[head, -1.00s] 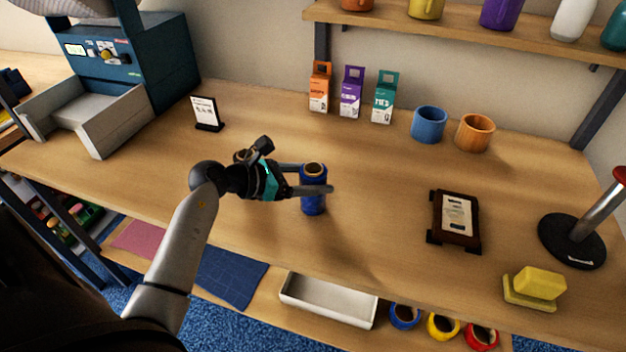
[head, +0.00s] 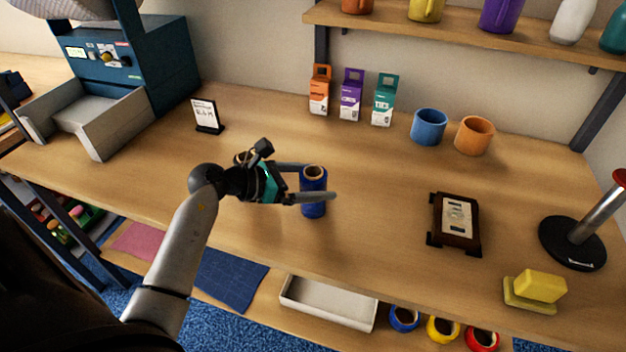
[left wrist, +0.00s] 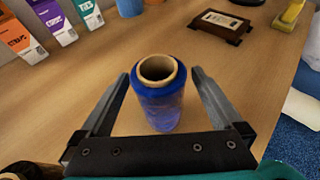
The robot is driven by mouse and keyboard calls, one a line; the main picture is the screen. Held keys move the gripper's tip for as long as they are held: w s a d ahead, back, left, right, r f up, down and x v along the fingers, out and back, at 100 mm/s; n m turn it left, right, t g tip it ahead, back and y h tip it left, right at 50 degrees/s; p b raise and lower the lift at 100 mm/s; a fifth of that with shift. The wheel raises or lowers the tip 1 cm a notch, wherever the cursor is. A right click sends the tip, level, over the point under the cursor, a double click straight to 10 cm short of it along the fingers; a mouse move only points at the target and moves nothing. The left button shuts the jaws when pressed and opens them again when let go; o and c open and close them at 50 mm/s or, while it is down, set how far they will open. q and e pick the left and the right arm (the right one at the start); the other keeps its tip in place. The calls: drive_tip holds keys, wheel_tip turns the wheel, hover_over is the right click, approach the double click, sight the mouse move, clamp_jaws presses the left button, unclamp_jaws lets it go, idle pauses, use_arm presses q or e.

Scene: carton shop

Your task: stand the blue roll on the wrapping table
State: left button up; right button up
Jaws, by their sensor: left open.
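The blue roll (head: 313,200) stands upright on the wrapping table (head: 370,235), its cardboard core facing up. My left gripper (head: 318,182) is open, with one finger on each side of the roll. In the left wrist view, the blue roll (left wrist: 160,105) stands between the two fingers of the left gripper (left wrist: 160,85), with a gap showing on both sides. My right gripper is not in view.
Orange, purple and teal cartons (head: 350,95), a blue cup (head: 429,127) and an orange cup (head: 474,135) stand at the back. A dark framed piece (head: 455,222), yellow block (head: 540,285) and black-based stand (head: 572,243) are at the right. A small sign (head: 207,115) stands left.

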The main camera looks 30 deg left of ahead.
use_arm(q)
drive_tip(key=v, duration=1.2)
drive_tip(key=shift+w+d, duration=0.1)
